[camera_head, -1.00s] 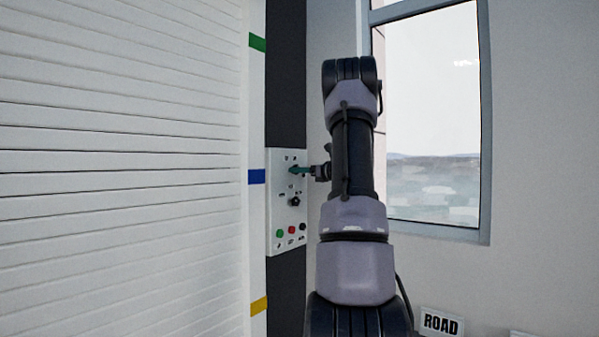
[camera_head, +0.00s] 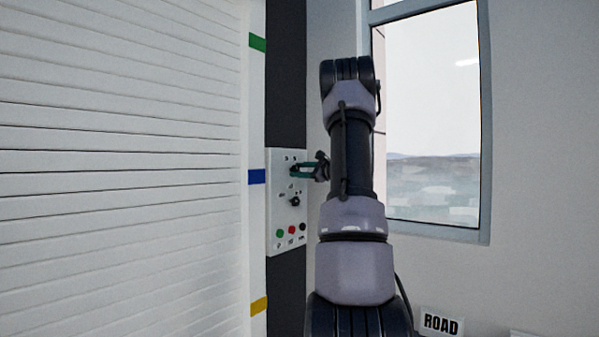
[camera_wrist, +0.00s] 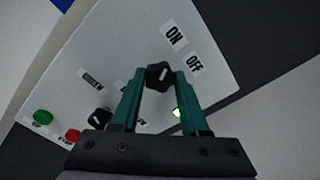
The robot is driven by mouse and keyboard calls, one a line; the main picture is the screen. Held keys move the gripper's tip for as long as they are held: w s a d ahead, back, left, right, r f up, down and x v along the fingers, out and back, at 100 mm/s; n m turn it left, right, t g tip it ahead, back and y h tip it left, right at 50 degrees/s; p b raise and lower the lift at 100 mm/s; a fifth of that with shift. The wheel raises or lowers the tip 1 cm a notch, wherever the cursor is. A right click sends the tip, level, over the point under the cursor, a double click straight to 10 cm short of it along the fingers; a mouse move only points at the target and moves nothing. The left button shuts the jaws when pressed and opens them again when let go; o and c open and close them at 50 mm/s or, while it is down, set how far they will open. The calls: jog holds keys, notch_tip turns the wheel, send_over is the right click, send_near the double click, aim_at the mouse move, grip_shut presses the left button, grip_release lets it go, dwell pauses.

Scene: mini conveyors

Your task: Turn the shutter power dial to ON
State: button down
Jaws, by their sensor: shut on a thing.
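The white control panel (camera_head: 274,222) is fixed to a dark strip beside the shutter. In the wrist view the panel (camera_wrist: 105,45) looks rotated. The black power dial (camera_wrist: 159,75) is between the tips of my gripper's teal fingers, below the ON label (camera_wrist: 174,36) and the OFF label (camera_wrist: 194,64). Its white pointer line slants up to the right. My gripper (camera_wrist: 157,86) is shut on the dial. In the head view my gripper (camera_head: 294,170) touches the upper part of the panel, and its fingers hide the dial.
A second black dial (camera_wrist: 99,118) sits lower on the panel. A green button (camera_wrist: 43,117) and a red button (camera_wrist: 72,136) are near the panel's edge. A small light (camera_wrist: 177,112) glows beside my right finger. The white slatted shutter (camera_head: 120,170) stands at left, a window (camera_head: 430,120) at right.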

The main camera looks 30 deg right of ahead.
jog(key=shift+n, duration=0.3)
jog(key=shift+c, duration=2)
grip_release()
jog(key=shift+s, duration=0.15)
jog(key=v, duration=1)
jog(key=shift+s+d, duration=0.2)
jog(key=shift+s, duration=0.05)
